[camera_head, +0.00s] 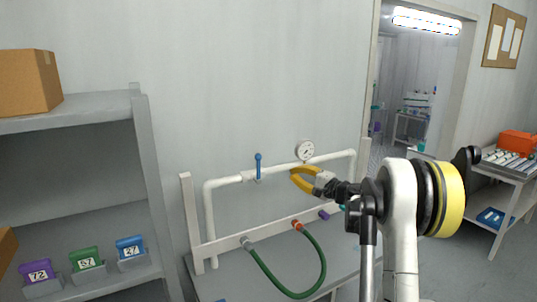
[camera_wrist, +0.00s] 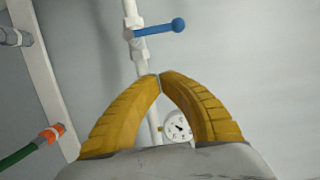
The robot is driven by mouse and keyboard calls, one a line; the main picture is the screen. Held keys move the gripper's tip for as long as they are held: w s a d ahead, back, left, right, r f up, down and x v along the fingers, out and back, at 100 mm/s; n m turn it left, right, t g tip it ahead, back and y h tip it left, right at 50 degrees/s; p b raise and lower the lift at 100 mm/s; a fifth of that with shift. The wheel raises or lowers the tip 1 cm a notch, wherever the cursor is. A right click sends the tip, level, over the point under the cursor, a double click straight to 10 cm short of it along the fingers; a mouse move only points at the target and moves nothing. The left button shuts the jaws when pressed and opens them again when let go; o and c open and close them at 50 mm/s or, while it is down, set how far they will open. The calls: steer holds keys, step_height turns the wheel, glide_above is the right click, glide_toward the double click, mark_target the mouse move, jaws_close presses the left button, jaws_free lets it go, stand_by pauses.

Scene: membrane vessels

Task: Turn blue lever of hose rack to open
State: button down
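The blue lever (camera_head: 258,165) stands upright on a valve in the white pipe (camera_head: 225,181) of the hose rack. In the wrist view the blue lever (camera_wrist: 160,29) sticks out across the pipe, beyond my fingertips. My gripper (camera_head: 292,174) has yellow curved fingers and is right of the lever, near the pipe and below the gauge. In the wrist view the fingertips of my gripper (camera_wrist: 159,75) meet, with nothing seen between them. The gripper is apart from the lever. The pipe runs behind the fingers; I cannot tell whether they touch it.
A round gauge (camera_head: 305,150) sits on the pipe close to my gripper. A green hose (camera_head: 287,291) with an orange end (camera_head: 297,224) hangs below. A grey shelf (camera_head: 147,190) with numbered boxes stands left. Wall space above the lever is clear.

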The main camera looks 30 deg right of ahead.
mark_target(258, 169)
steer(key=w+a, duration=0.6)
steer(key=w, duration=0.3)
steer(key=shift+w+a, duration=0.2)
